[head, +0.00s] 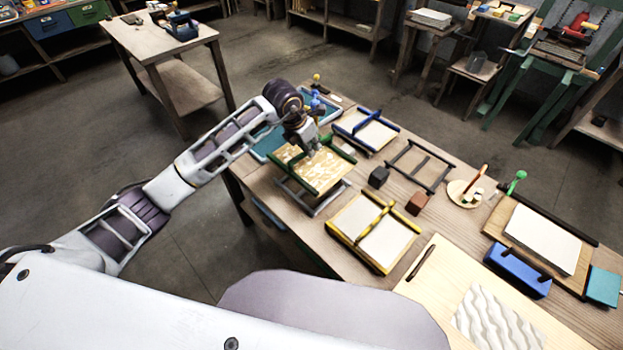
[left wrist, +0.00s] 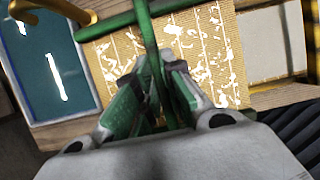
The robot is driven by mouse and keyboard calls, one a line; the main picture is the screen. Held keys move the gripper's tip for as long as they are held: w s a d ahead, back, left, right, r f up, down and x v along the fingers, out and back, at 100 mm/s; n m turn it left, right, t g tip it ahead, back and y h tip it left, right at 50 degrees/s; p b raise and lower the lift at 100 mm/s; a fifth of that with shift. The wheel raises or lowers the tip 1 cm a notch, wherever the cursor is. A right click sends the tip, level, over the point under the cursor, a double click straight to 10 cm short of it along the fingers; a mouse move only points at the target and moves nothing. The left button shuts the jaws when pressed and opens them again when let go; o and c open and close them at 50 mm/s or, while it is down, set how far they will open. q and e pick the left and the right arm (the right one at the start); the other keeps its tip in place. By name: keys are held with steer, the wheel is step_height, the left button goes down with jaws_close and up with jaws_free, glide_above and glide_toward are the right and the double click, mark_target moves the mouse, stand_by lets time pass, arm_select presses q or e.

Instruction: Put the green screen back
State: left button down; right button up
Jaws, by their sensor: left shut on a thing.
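The green screen (head: 325,178) has tan mesh with pale patches and green bars. My left gripper (head: 311,150) is shut on its green bar. In the left wrist view the fingers (left wrist: 158,80) close on both sides of this bar, and the patchy mesh (left wrist: 205,45) shows beyond. A grey rack (head: 322,204) shows partly under and in front of the screen; whether they touch I cannot tell. A dark empty rack (head: 424,158) stands further right. My right gripper is not in view.
A blue screen (head: 367,132) lies behind and a yellow screen (head: 385,246) lies to the front right. A teal-filled tray (head: 268,146) is at the left. A dark block (head: 378,177) and a brown block (head: 416,204) stand between the racks.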

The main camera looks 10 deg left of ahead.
mark_target(310, 161)
arm_select(q)
steer(key=shift+f+b, duration=0.95)
steer(key=shift+f, duration=1.2)
steer(key=shift+f+b, duration=0.35)
steer(key=shift+f, duration=0.2)
steer(key=shift+f+b, duration=0.5)
steer(key=shift+f, duration=0.2)
steer(key=shift+f+b, duration=0.9)
steer(key=shift+f, duration=0.9)
steer(key=c, duration=1.6)
jaws_free()
steer(key=shift+o, duration=0.4)
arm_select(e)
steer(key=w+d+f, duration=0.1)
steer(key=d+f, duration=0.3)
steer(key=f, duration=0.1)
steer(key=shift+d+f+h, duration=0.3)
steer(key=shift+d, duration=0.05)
